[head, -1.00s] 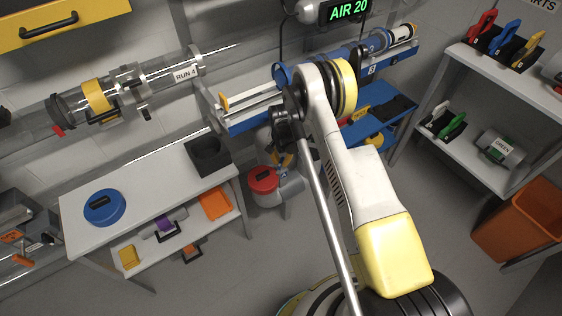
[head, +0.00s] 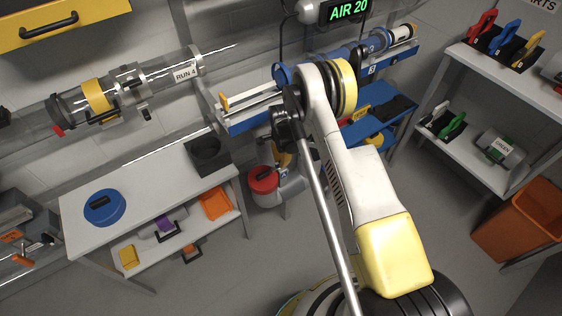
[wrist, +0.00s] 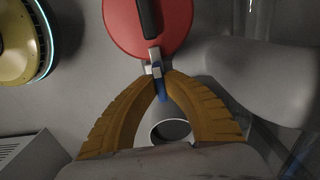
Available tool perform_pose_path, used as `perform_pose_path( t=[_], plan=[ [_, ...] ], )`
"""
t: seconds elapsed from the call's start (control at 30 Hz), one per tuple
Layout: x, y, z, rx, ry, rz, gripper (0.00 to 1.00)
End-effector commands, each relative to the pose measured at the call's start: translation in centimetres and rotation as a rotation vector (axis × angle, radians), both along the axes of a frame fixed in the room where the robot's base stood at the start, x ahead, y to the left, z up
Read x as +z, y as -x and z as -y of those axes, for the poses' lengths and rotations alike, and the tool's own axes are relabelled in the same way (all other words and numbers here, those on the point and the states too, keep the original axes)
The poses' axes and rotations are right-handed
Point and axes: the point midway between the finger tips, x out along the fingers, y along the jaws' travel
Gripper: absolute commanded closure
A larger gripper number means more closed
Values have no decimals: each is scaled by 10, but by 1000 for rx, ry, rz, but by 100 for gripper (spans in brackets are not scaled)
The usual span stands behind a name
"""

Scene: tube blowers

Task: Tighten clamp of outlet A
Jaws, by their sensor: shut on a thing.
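In the head view, my arm hides part of the gripper and the clamp.
The white workbench (head: 130,185) stands left of the outlet, with a blue round cap (head: 104,207) and a black open box (head: 207,156). A blue rail bench (head: 245,122) is above the outlet. Shelves and an orange bin (head: 520,225) stand at right. The floor between is clear.

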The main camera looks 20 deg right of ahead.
Motion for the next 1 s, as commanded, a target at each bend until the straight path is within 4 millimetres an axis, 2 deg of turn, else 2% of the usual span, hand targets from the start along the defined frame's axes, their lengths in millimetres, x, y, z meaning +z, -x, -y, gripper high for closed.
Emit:
perform_pose_path(
  t=[0.47, 0.5, 0.57, 0.87, 1.0],
  plan=[
    [0, 0, 0, -14, 0, -1, 100],
    [0, 0, 0, -14, 0, -1, 84],
    [0, 0, 0, -14, 0, -1, 67],
    [1, 0, 0, -13, 0, 0, 67],
    [13, 0, 0, -13, 0, 0, 67]
  ],
)
